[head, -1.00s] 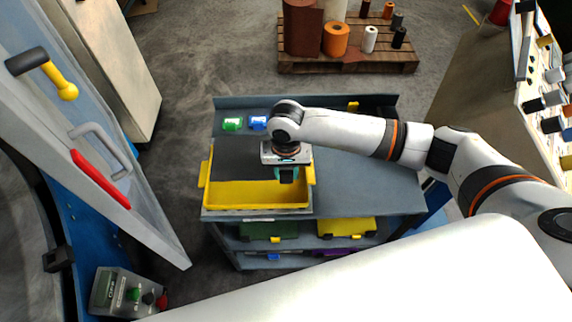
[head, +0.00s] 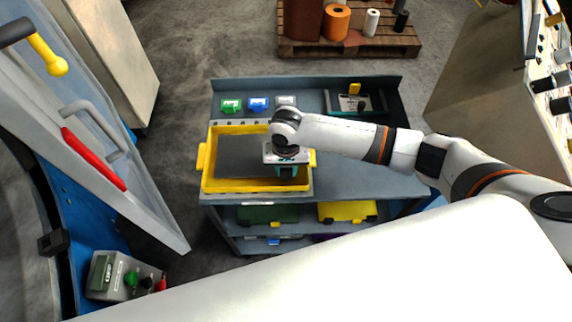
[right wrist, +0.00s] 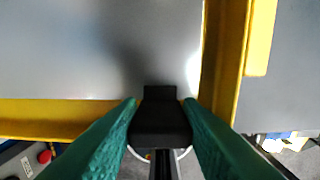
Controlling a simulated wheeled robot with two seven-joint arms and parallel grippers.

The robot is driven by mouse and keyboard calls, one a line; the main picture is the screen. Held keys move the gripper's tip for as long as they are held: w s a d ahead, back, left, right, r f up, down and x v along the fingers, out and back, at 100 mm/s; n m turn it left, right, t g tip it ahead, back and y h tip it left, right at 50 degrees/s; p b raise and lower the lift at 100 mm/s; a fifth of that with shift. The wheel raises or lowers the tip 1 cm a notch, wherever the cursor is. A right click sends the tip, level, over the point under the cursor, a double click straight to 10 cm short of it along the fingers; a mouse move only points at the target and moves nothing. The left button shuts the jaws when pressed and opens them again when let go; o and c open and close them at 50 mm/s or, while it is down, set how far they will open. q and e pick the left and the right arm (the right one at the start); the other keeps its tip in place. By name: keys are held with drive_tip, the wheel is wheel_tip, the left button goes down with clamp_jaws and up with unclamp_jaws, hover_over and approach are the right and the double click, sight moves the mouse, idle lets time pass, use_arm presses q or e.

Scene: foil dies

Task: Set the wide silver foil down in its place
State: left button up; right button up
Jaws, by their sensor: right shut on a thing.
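The wide silver foil, a broad flat grey plate (head: 245,155), lies inside the rim of a yellow tray (head: 235,186) on the grey-blue bench. It also shows in the right wrist view as a shiny grey surface (right wrist: 100,50), with yellow walls along its near and right sides. My right gripper (head: 287,172) is over the tray's near right corner. In the right wrist view its green fingers (right wrist: 160,118) are shut on the black grip (right wrist: 160,95) at the plate's near edge. Whether the plate touches the tray floor is hidden. My left gripper is out of view.
Green (head: 231,105), blue (head: 258,104) and grey (head: 286,101) tags stand behind the tray. A silver-and-dark item (head: 355,103) lies at the back right. The bench right of the tray (head: 350,160) is clear. A lower shelf holds green (head: 268,214) and yellow (head: 345,211) items.

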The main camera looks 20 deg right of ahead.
drive_tip(key=shift+f, duration=0.6)
idle(0.4)
drive_tip(key=o, duration=1.2)
